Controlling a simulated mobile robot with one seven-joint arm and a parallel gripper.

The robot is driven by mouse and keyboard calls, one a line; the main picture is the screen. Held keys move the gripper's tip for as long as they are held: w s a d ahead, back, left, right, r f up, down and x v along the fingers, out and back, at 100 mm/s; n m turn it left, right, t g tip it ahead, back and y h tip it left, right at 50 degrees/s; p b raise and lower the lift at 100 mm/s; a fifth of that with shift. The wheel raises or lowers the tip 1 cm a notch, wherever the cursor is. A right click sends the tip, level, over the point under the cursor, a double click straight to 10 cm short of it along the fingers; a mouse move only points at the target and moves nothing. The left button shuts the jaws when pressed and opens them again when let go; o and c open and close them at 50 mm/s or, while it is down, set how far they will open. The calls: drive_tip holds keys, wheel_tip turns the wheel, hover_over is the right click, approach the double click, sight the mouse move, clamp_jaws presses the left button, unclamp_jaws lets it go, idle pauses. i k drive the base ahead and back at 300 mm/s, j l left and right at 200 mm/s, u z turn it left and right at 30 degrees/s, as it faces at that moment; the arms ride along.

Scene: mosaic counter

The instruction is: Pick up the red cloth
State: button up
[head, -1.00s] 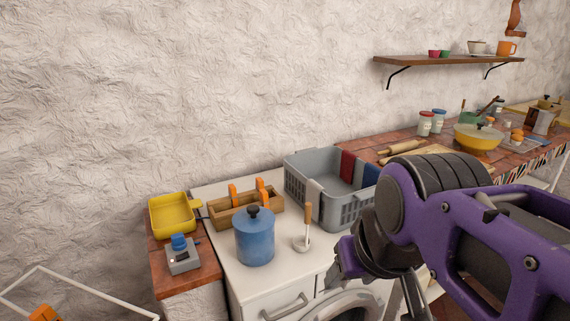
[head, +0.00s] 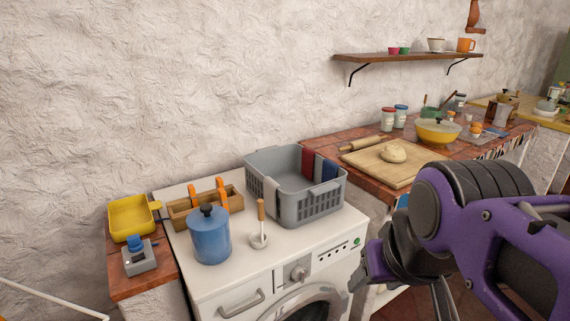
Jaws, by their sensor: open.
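The red cloth (head: 308,163) hangs over the far right part of the rim of a grey laundry basket (head: 312,208), beside a blue cloth (head: 330,169). A pale cloth (head: 271,192) hangs over the basket's left side. The basket stands on a white washing machine (head: 337,234). My gripper (head: 362,283) is at the lower right, in front of the machine and well apart from the red cloth. It is open, and I see nothing held in it. My arm hides part of its fingers.
A shelf (head: 400,56) juts from the wall above.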

sight(308, 154)
drive_tip(key=i+l+u, duration=0.3)
drive_tip(key=l, duration=0.3)
drive_tip(key=i+l+u, duration=0.15)
drive_tip(key=l, duration=0.2)
drive_tip(key=i+l+u, duration=0.15)
drive_tip(key=l, duration=0.2)
drive_tip(key=i+l+u, duration=0.15)
drive_tip(key=l, duration=0.2)
